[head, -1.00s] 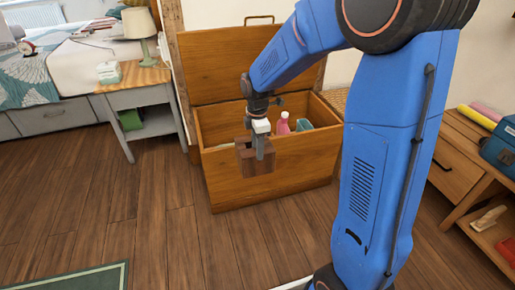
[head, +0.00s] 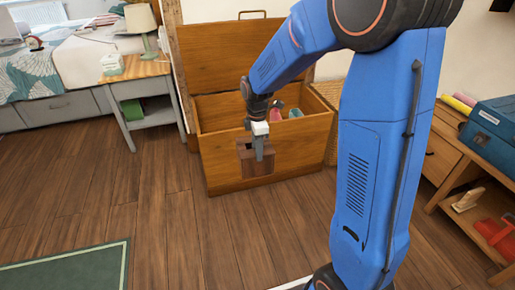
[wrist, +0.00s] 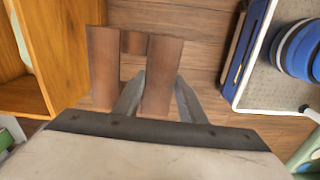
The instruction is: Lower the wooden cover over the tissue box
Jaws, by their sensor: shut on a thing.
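My gripper (head: 260,148) is shut on the brown wooden cover (head: 244,160) and holds it in the air in front of the wooden chest. In the wrist view my gripper (wrist: 160,85) has one finger on each side of one wall of the cover (wrist: 103,70). The cover looks like a box frame with a gap in its top. A small white and green box (head: 112,66), probably the tissue box, stands on the nightstand (head: 150,69) at the upper left, well away from my gripper. It is not seen in the wrist view.
The open wooden chest (head: 225,178) holds a pink bottle (head: 276,108) and a teal item. A lamp (head: 141,22) stands at the back of the nightstand. A low shelf (head: 445,155) with a blue case (head: 497,128) is at right. The floor at left is clear, with a green rug (head: 70,270).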

